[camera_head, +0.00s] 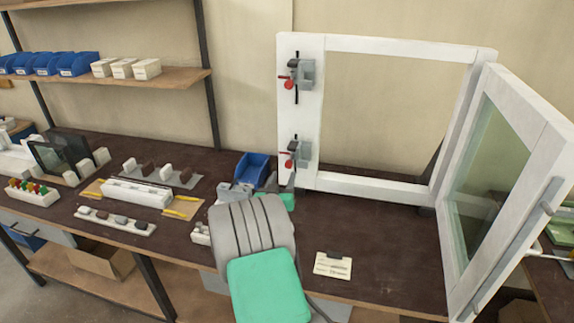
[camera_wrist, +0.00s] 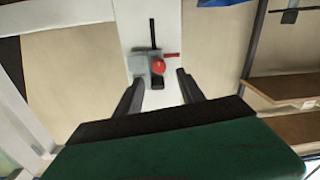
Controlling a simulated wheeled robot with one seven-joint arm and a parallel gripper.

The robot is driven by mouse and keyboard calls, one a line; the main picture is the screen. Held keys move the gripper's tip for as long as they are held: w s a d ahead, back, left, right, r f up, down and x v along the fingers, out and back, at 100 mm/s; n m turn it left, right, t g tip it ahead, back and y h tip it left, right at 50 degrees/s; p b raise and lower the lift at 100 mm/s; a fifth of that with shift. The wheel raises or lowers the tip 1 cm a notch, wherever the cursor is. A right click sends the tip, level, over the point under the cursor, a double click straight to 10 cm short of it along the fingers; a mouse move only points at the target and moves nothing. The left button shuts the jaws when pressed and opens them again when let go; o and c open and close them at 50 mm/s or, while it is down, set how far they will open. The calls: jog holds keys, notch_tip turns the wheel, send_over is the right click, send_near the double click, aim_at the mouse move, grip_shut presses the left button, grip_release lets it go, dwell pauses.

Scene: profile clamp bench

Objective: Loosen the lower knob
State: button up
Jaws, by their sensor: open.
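The lower knob (camera_head: 289,163) is a red ball on the lower grey clamp (camera_head: 303,154), mounted on the white upright of a profile frame. The red knob also shows in the wrist view (camera_wrist: 159,66), with a red lever beside it and a black bar behind. My gripper (camera_wrist: 159,77) is open, its dark fingers pointing toward the clamp, one on each side of the knob in that view. I cannot tell the remaining distance, and no contact is visible. In the head view my arm hides most of the gripper. The upper knob (camera_head: 289,85) is a similar red ball on the upper clamp.
The white frame (camera_head: 400,46) stands on the bench, with a glazed door (camera_head: 496,165) swung open at right. A blue bin (camera_head: 251,168) stands left of the frame. Parts trays and a white block (camera_head: 137,193) lie further left. A card (camera_head: 333,265) lies on clear bench.

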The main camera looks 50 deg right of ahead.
aim_at(288, 166)
jog(key=p+x, duration=0.1)
jog(key=x, duration=0.5)
jog(key=shift+p, duration=0.3)
jog(key=shift+c, duration=0.4)
grip_shut()
jog(key=shift+d, duration=0.2)
jog(key=shift+a, duration=0.15)
